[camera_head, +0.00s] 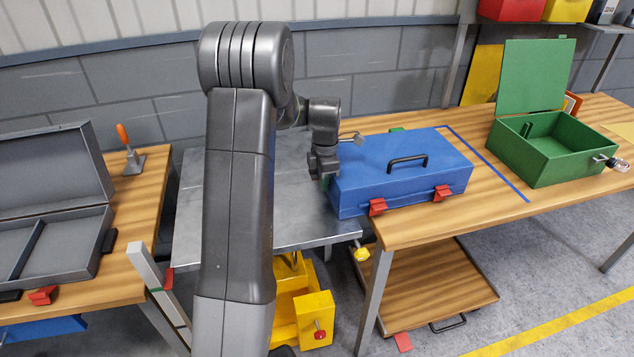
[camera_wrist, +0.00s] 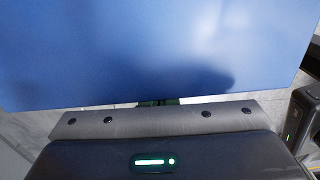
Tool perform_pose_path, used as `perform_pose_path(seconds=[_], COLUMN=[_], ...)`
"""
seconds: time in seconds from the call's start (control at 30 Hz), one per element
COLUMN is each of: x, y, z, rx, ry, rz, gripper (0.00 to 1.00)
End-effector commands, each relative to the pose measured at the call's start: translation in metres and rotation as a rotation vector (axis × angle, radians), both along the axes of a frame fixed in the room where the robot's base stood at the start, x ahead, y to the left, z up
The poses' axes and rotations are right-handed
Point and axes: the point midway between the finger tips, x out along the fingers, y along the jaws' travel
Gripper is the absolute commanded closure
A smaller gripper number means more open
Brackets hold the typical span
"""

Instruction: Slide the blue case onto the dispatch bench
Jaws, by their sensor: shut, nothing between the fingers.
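The blue case (camera_head: 405,176) lies flat and closed, with a black handle on its lid and red latches on its front. Most of it is on the wooden dispatch bench (camera_head: 420,225); its left end appears to reach over the edge of the grey metal table (camera_head: 300,225). My gripper (camera_head: 325,168) is shut and empty at the left end of the case. In the wrist view the blue case (camera_wrist: 160,50) fills the upper part, close in front of my gripper (camera_wrist: 158,102). The fingertips are mostly hidden, so contact is unclear.
Blue tape (camera_head: 490,168) marks the bench right of the case. An open green box (camera_head: 550,150) stands beyond it. A yellow mechanism (camera_head: 300,310) is under the metal table.

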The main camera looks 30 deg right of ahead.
Motion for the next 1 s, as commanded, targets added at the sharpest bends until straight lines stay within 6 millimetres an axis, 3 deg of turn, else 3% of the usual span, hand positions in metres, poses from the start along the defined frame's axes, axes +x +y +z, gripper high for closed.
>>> perform_pose_path(seconds=[0.6,0.73,1.0], x=[-0.038,-0.04,-0.041], y=[-0.128,-0.138,-0.139], z=[0.0,0.0,-0.001], rx=[0.0,0.0,0.0], ry=[0.001,0.001,0.001], rz=[-0.003,-0.001,0.0], gripper=[1.0,1.0,1.0])
